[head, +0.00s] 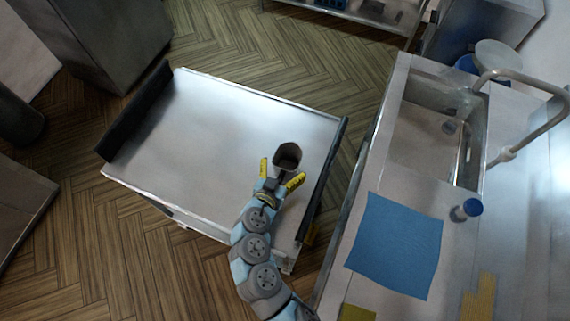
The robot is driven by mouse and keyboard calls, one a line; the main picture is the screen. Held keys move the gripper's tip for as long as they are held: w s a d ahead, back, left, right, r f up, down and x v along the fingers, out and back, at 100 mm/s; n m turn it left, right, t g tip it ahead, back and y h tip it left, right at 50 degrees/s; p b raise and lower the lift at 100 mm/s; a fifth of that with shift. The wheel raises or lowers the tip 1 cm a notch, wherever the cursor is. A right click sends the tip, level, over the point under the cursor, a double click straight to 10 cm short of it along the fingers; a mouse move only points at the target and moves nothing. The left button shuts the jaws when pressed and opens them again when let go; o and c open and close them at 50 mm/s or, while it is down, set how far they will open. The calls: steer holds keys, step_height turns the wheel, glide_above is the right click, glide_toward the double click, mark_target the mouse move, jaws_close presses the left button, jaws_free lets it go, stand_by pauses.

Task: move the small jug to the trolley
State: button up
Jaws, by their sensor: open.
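The small jug (288,155) is a dark grey open-topped vessel. It stands upright on the metal top of the trolley (215,130), near the trolley's right side. My gripper (283,172) is open, with its yellow fingers spread on the near side of the jug. The fingers look close to the jug, but I cannot tell whether they touch it. The jug's lower near part is partly hidden by the gripper.
To the right is a counter with a sink (432,140), a curved tap (535,130), a blue cloth (395,245) and a blue-capped container (467,210). Dark raised bars edge the trolley's left and right ends. Most of the trolley top is clear.

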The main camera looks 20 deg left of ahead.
steer(key=v, duration=1)
steer(key=shift+b, duration=0.4)
steer(key=shift+w, duration=0.15)
